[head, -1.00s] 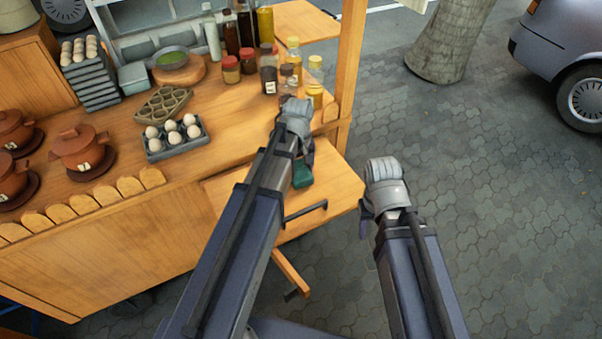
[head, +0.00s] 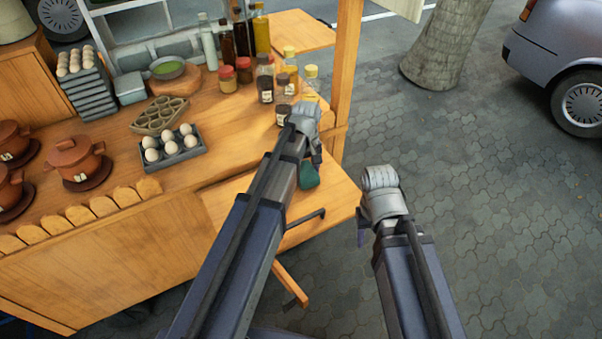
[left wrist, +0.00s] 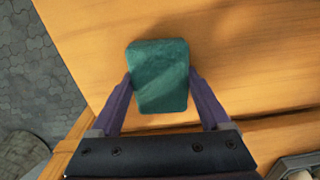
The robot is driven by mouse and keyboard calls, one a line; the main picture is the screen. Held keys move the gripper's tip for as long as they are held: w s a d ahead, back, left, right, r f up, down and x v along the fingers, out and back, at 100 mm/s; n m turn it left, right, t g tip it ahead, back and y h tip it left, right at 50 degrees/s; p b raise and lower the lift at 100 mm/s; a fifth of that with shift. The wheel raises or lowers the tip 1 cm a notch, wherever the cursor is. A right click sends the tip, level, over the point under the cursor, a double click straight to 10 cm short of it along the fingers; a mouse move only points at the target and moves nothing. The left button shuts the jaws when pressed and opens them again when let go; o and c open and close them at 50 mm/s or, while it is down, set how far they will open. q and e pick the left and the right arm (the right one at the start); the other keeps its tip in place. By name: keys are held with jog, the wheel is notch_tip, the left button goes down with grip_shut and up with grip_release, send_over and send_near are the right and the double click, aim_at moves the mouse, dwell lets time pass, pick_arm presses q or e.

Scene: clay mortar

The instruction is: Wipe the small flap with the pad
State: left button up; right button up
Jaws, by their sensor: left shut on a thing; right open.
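The green pad (left wrist: 158,78) is held between the two fingers of my left gripper (left wrist: 160,85) in the left wrist view. In the head view the pad (head: 309,176) shows beside my left gripper (head: 310,160), over the small flap (head: 338,190). The flap is a wooden board at the right end of the stall, also seen below the pad in the left wrist view (left wrist: 250,45). I cannot tell whether the pad touches it. My arm hides part of the flap. My right gripper (head: 365,225) is to the right of the flap, over the paving, and is open.
On the counter (head: 235,130) stand an egg tray (head: 172,147), several bottles and jars (head: 265,85), and lidded clay pots (head: 76,158). A wooden post (head: 347,60) rises at the counter's right end. Paving to the right is clear up to a tree trunk (head: 443,45) and a car (head: 565,50).

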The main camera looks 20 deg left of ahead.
aim_at(326, 170)
pick_arm(q)
jog(key=shift+w+d+r, duration=0.15)
jog(key=shift+w+d, duration=1.1)
jog(key=shift+d, duration=0.1)
jog(key=shift+w+d, duration=1.3)
jog(key=shift+d, duration=0.1)
